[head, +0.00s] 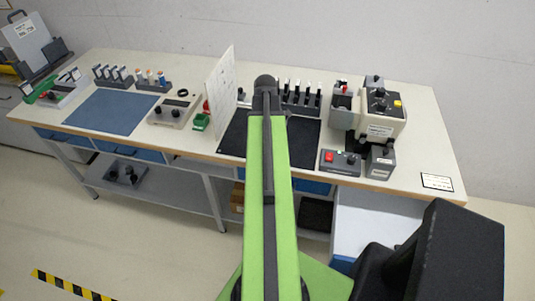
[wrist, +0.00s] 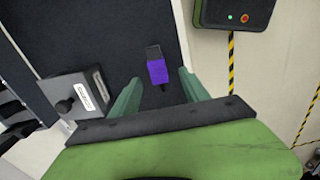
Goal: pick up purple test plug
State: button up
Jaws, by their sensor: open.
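The purple test plug (wrist: 157,72) lies on a dark surface (wrist: 120,50) in the wrist view. It has a purple body, a dark grey block at its upper end and a short dark tip at its lower end. My gripper (wrist: 159,77) is open, with one green finger on each side of the plug and visible gaps between. Whether the fingers are down at the plug's height I cannot tell. In the head view my green arm reaches over the black mat (head: 305,155), and I cannot see the plug there.
A grey box (wrist: 75,92) with a black knob and label is left of the fingers. A black box (wrist: 222,14) with green and red lights is at upper right. On the bench, a white upright panel (head: 221,85) and a beige device (head: 380,112) flank my arm.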

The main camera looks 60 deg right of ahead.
jog(key=f+b, duration=0.2)
jog(key=f, duration=0.1)
jog(key=f+b, duration=0.2)
jog(key=shift+s+d, duration=0.1)
jog(key=shift+d, duration=0.15)
jog(key=shift+r, duration=0.2)
grip_shut()
